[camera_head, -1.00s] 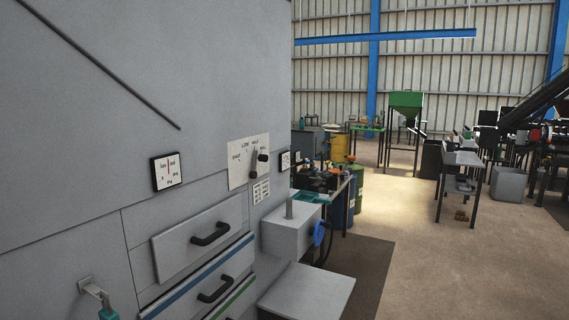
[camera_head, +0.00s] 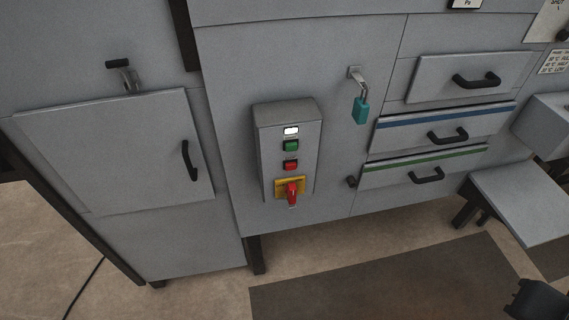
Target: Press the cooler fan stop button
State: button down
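A grey control box (camera_head: 288,150) is mounted on the machine's front panel, near the middle of the picture. From top to bottom it has a lit white lamp (camera_head: 291,131), a green button (camera_head: 291,146), a red button (camera_head: 290,165) and a red rotary handle (camera_head: 291,191) on a yellow plate. No label on the box is readable, so I cannot confirm that it belongs to the cooler fan. Nothing touches the buttons. I cannot make out my gripper; a dark piece in the bottom right corner may be part of my own body.
A teal padlock (camera_head: 360,110) hangs from a hasp right of the box. Drawers (camera_head: 446,136) with black handles are further right, above a low grey block (camera_head: 520,200). A cabinet door (camera_head: 115,150) is at left. The floor (camera_head: 350,240) below is open, with a dark mat.

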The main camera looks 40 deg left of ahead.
aim_at(290, 166)
jog(key=u, duration=1.65)
jog(key=k, duration=0.4)
jog(key=u, duration=0.15)
jog(key=i, duration=0.5)
